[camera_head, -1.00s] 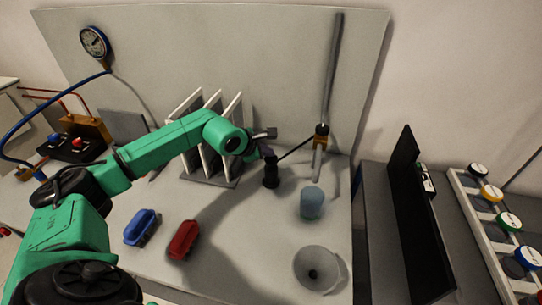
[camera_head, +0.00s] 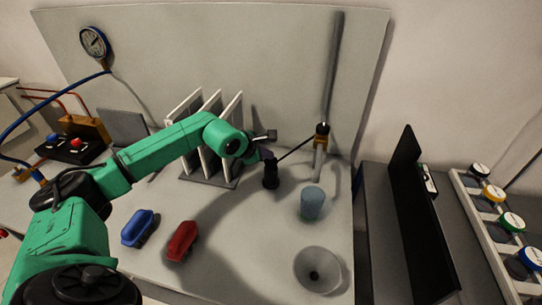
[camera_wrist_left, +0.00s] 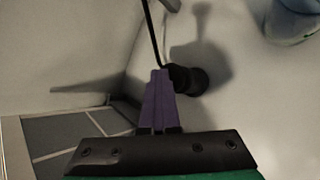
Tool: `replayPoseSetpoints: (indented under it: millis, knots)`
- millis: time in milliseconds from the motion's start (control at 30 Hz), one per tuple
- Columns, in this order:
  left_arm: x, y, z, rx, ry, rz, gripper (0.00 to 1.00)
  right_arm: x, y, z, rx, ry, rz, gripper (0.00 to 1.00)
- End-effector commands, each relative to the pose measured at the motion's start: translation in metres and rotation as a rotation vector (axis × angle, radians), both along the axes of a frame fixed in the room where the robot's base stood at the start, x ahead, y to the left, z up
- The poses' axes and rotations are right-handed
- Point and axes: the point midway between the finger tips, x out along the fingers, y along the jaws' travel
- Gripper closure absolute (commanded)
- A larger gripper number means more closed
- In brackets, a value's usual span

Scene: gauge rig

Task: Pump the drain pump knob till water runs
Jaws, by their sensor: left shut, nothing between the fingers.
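A short black pump knob (camera_head: 270,178) stands on the bench, right of the white rack; it also shows in the wrist view (camera_wrist_left: 190,80). My left gripper (camera_head: 266,155) is directly above it in the head view, with its purple fingers (camera_wrist_left: 158,88) closed together and empty. In the wrist view the fingertips overlap the knob's left edge; I cannot tell whether they touch it. A thin dark line runs from near the knob to the brass fitting (camera_head: 321,130) on the vertical pipe. I cannot make out running water. My right gripper is out of view.
The white rack (camera_head: 210,150) is close to my left arm. A gauge (camera_head: 94,42) hangs at upper left.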

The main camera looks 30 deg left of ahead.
Motion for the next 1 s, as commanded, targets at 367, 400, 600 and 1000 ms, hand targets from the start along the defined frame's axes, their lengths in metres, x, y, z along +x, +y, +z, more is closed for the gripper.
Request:
replayPoseSetpoints:
  millis: [367,400,600,1000]
  knots:
    - [-0.001,0.0,-0.003,0.001,0.006,0.0,1.0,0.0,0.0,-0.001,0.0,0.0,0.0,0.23]
    - [-0.001,0.0,-0.002,0.001,0.006,0.0,1.0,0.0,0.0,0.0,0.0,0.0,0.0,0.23]
    - [0.0,0.0,0.01,0.002,0.005,0.0,1.0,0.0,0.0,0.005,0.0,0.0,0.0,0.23]
    - [0.0,0.0,0.032,0.0,0.003,0.0,1.0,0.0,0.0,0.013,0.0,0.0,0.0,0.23]
